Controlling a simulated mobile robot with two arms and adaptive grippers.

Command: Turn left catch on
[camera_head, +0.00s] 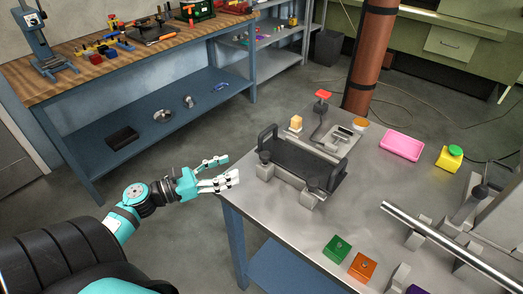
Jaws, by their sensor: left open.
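My left gripper (228,169) comes in from the left, open and empty, with its fingers pointing right. It is beside the left corner of the metal table (265,212), apart from everything on it. A dark fixture (300,163) with upright handles stands on the table to the right of the gripper. At its front are two dark round-topped parts on grey blocks, a left one (264,157) and a right one (314,184). These look like catches, but I cannot tell whether either is on. My right gripper is out of view.
Behind the fixture stands a red-topped lever (322,96). A pink tray (401,145), a yellow box with a green button (449,158), a green block (337,248) and an orange block (362,267) are on the table. A metal bar (440,235) crosses the right side.

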